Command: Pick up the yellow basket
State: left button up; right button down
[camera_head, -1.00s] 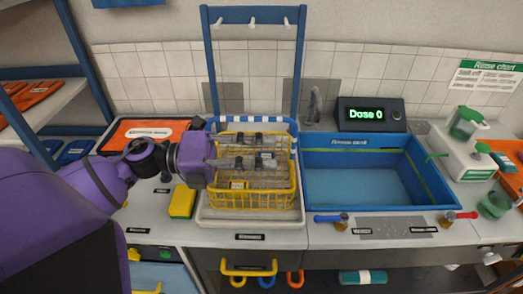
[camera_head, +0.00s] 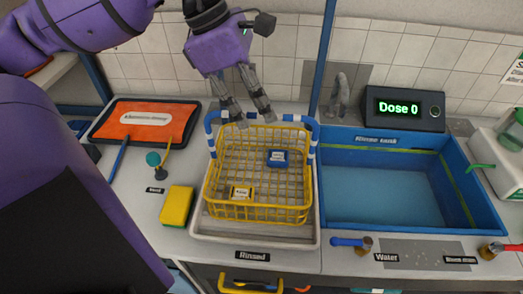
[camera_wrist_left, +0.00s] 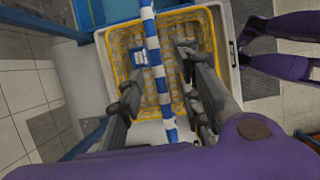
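The yellow basket (camera_head: 262,207), a wire basket, stands upright in a pale tray (camera_head: 255,236) on the counter. Its blue-and-white striped handle (camera_head: 290,118) stands up along the back; it also shows in the wrist view (camera_wrist_left: 155,60). A blue labelled block (camera_head: 278,158) and a yellow labelled block (camera_head: 241,193) are in the basket. My left gripper (camera_head: 248,108) points down at the handle's upper bar, with fingers apart. In the wrist view its fingers lie on either side of the striped bar, with visible gaps. I cannot tell exactly how deep they reach.
The blue rinse tank (camera_head: 385,190) is close on the right. A yellow-green sponge (camera_head: 177,206) and an orange board (camera_head: 145,120) lie to the left. A faucet (camera_head: 341,93) and the dose display (camera_head: 403,108) stand behind. Tap handles (camera_head: 350,242) are at the front right.

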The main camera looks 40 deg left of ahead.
aim_at(261, 117)
pick_arm(q)
jog(key=x, duration=0.3)
jog(key=shift+w+f, duration=0.15)
jog(key=shift+f, duration=0.25)
dwell(0.4)
grip_shut()
dwell(0.3)
jog(key=shift+r, duration=0.1)
